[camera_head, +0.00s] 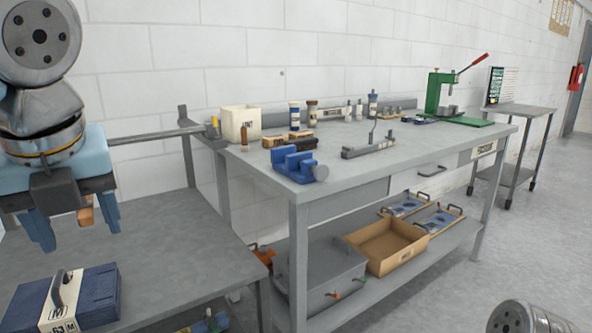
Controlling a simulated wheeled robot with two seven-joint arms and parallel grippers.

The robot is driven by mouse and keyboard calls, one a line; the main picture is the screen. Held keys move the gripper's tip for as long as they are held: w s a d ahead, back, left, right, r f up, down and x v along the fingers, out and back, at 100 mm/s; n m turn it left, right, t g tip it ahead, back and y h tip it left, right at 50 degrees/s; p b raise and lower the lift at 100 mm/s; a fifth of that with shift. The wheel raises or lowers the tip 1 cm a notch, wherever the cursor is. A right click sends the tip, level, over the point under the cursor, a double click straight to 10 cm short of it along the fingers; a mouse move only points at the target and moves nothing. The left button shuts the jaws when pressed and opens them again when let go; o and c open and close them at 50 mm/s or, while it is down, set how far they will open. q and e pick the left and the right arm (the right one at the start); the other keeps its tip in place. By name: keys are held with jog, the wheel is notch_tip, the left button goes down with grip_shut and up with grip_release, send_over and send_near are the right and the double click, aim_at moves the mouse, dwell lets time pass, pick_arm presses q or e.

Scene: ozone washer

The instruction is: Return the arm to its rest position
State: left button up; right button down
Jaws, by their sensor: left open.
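My left gripper (75,225) is at the left of the head view, pointing down with its blue fingers apart. It is empty and hangs above the low grey table (170,250). A dark blue case (95,293) with a grey handle and a white label lies on that table, below the gripper and apart from it. My left arm comes down from the upper left corner. A round metal part of mine shows at the lower right edge; my right gripper is not in view.
A grey workbench (350,180) stands to the right, with a blue vise (292,166), a white bin (240,123), bottles and a green press (440,95). Its lower shelf holds a grey box (320,275) and a cardboard tray (385,247).

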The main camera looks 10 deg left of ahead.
pick_arm(q)
jog(key=w+d+f+n+g+h, duration=0.1)
jog(key=w+d+f+n, duration=0.15)
jog(key=w+f, duration=0.55)
jog(key=w+d+f+n+h, duration=0.15)
jog(key=w+d+f, duration=0.3)
jog(key=f, duration=0.65)
jog(key=w+d+f+n+g+h, duration=0.1)
jog(key=w+d+f+n, duration=0.15)
jog(key=w+f, duration=0.55)
jog(key=s+d+f+n+h, duration=0.15)
jog(key=f+n, duration=0.25)
jog(key=f, duration=0.5)
jog(key=s+d+f+n+g+h, duration=0.1)
jog(key=s+d+f+n, duration=0.15)
jog(key=f, duration=0.75)
jog(key=s+d+f+n+h, duration=0.1)
jog(key=d+f+n, duration=0.3)
jog(key=f, duration=0.5)
jog(key=s+a+f+n, duration=0.1)
jog(key=s+f+n, duration=1.1)
jog(key=s+f, duration=0.1)
jog(key=shift+s+f, duration=0.35)
jog(key=shift+s, duration=0.05)
jog(key=shift+a, duration=0.1)
